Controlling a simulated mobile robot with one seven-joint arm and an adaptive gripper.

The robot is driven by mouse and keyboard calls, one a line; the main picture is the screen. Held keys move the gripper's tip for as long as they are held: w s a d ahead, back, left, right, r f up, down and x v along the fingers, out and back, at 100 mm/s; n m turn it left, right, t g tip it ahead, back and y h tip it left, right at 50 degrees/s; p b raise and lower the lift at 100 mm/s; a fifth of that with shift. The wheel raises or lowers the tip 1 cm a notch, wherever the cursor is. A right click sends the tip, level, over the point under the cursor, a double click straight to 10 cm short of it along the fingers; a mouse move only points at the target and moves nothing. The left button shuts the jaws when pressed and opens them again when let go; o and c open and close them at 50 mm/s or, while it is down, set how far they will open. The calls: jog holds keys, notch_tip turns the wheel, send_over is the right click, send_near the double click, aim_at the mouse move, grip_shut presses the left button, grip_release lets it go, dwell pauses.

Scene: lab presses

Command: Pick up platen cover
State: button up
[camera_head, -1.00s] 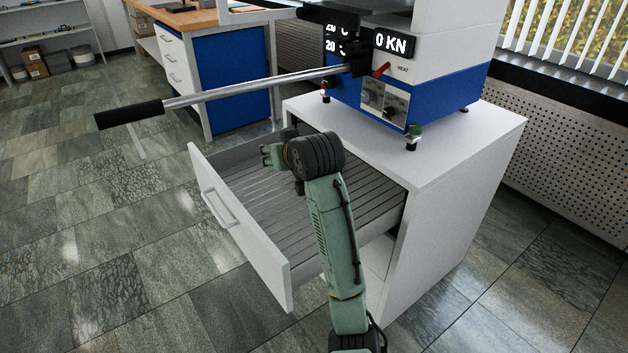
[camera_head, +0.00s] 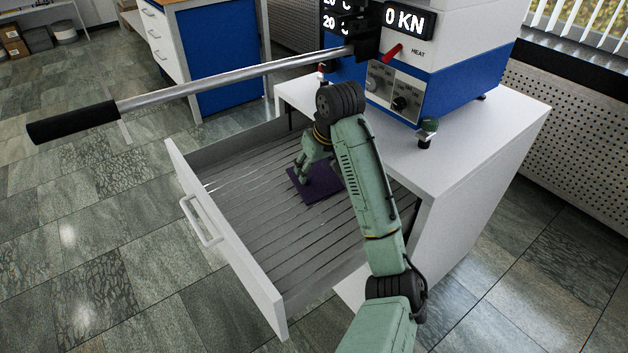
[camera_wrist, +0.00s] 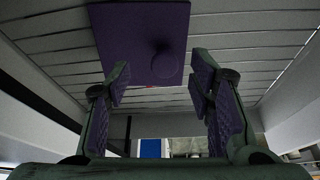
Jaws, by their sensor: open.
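The platen cover is a flat, square purple plate (camera_head: 316,186) lying on the ribbed floor of the open drawer. The wrist view shows it at the top (camera_wrist: 128,40), with a round purple knob (camera_wrist: 165,64) standing up from it. My gripper (camera_head: 304,180) is down inside the drawer, above or beside the left part of the plate. In the wrist view my gripper (camera_wrist: 160,90) is open, its two purple-padded fingers apart and nothing between them. The knob lies just beyond the fingertips, roughly in line with the gap. Part of the plate is hidden behind my arm in the head view.
The white drawer (camera_head: 226,240) is pulled out of a white cabinet (camera_head: 470,240), with its walls around my gripper. A press (camera_head: 440,80) stands on top. Its long lever (camera_head: 230,78) reaches left above the drawer. The rest of the drawer floor is bare.

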aim_at(320, 184)
jog(key=shift+a+p+x, duration=0.15)
jog(key=shift+p+x, duration=0.05)
jog(key=shift+x, duration=1.15)
jog(key=shift+a+p+x, duration=0.15)
jog(key=shift+x, duration=1.2)
jog(key=shift+w+r, duration=0.1)
jog(key=shift+c, duration=0.4)
grip_shut()
